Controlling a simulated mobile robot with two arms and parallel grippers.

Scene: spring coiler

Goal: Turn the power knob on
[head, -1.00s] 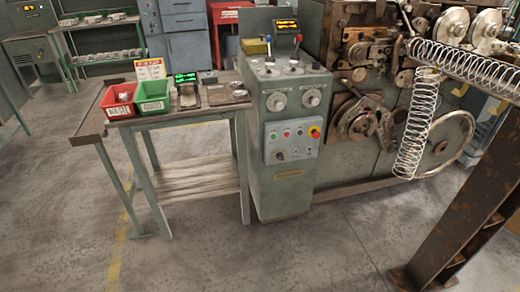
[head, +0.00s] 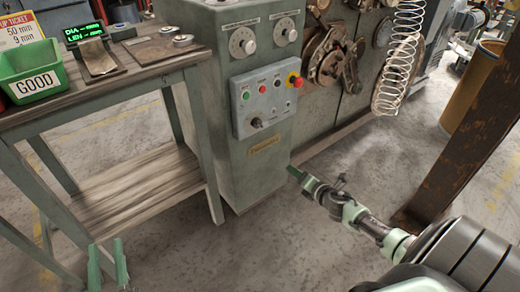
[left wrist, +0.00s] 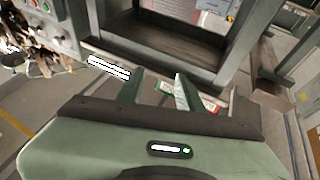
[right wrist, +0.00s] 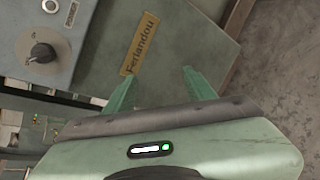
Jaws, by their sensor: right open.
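The power knob (head: 257,123) is a black rotary knob at the lower left of the grey control panel (head: 247,95). It shows large in the right wrist view (right wrist: 42,52), left of my fingers; its setting is too small to read. My right gripper (head: 300,178) is open and empty, below and to the right of the panel and apart from it. In the right wrist view its spread fingers (right wrist: 159,80) point at the cabinet front near the brass nameplate (right wrist: 139,43). My left gripper (head: 106,252) is open and empty, low beside the side table.
The side table (head: 110,85) with a green GOOD bin (head: 35,72) stands left of the cabinet. A red emergency button (head: 294,79) and small buttons sit above the knob. A hanging spring (head: 398,60) and a rusty post (head: 470,150) are at the right.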

